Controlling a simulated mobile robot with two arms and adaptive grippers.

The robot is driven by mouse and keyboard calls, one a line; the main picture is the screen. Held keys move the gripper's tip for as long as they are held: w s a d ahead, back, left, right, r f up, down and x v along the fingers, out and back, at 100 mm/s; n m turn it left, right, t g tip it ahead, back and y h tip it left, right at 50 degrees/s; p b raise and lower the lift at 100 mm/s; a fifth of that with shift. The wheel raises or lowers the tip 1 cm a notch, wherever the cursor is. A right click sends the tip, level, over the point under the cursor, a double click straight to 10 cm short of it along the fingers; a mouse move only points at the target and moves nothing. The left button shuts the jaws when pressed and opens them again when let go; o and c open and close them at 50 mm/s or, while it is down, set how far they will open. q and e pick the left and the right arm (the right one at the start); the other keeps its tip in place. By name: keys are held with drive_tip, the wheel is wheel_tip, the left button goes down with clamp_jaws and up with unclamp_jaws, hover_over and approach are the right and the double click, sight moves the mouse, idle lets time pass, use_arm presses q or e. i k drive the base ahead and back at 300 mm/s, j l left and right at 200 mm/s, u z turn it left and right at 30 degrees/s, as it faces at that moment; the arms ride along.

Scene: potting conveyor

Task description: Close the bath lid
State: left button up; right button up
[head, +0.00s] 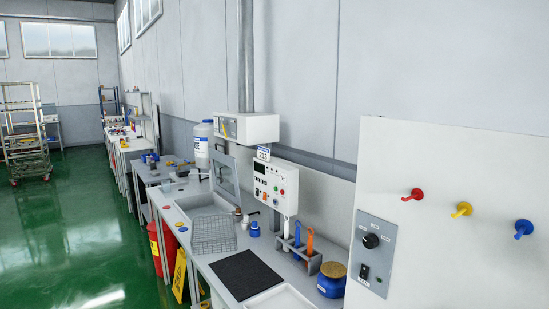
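The bath (181,214) is a grey basin set into the bench left of the picture's middle. Its lid (213,158) is a grey framed panel with a pale window. The lid stands raised and tilted at the back of the bath, so the bath is open. A wire mesh basket (214,246) lies on the bench at the bath's near side. Neither of my grippers shows in the head view.
A control box (276,185) stands right of the lid. Small bottles (254,230), a tool holder (299,252), a blue jar (331,282) and a black mat (245,273) are nearer. A red bin (163,250) and yellow sign (180,276) stand below. The green floor (75,235) is clear.

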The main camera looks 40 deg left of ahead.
sight(226, 160)
drive_tip(key=u, duration=1.6)
drive_tip(key=i+j+z, duration=0.15)
drive_tip(key=i+j, duration=0.9)
drive_tip(key=i, duration=0.1)
